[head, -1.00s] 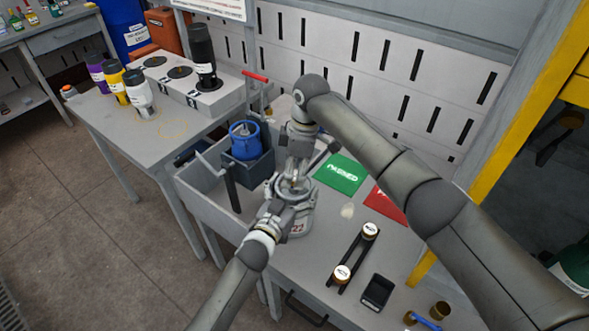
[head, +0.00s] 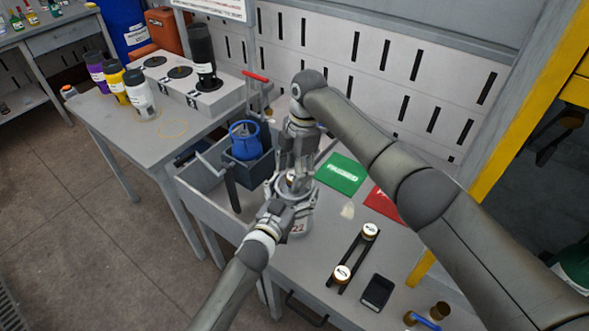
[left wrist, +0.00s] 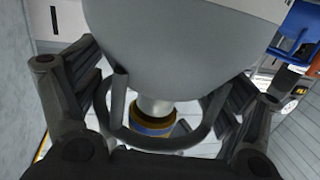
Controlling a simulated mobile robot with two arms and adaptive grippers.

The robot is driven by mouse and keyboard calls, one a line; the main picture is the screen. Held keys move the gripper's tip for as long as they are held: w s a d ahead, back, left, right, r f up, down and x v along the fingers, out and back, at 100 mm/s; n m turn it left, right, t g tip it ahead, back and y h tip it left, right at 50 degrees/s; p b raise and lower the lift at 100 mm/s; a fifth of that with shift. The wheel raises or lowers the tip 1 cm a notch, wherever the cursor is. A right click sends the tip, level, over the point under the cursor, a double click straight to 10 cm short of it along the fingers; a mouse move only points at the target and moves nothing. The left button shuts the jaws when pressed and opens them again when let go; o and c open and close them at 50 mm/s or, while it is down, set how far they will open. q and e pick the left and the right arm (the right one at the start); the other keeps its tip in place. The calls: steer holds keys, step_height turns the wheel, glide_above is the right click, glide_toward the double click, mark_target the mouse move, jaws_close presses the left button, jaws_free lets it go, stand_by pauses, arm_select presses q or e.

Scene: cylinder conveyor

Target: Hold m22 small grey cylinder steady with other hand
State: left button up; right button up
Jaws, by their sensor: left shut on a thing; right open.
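The m22 small grey cylinder (head: 298,229) stands on the bench in the head view, with a "22" label low on its side. My left gripper (head: 281,208) is shut on its top collar from the front left. In the left wrist view the cylinder's rounded grey body (left wrist: 190,40) fills the top, and its collar ring (left wrist: 155,142) lies between the finger links, around the valve. My right gripper (head: 295,167) is open, pointing down just above the valve top. The grippers hide much of the collar and valve, so I cannot tell whether the right fingers touch them.
The green PASSED mat (head: 341,173) and red mat (head: 388,205) lie to the right. A black rack (head: 346,263) with two round pieces and a black tray (head: 377,291) are nearer front right.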

steer(key=shift+n, duration=0.9)
steer(key=shift+f, duration=1.3)
steer(key=shift+c, duration=0.5)
steer(key=c, duration=0.9)
steer(key=o, duration=1)
steer(key=shift+r, duration=0.1)
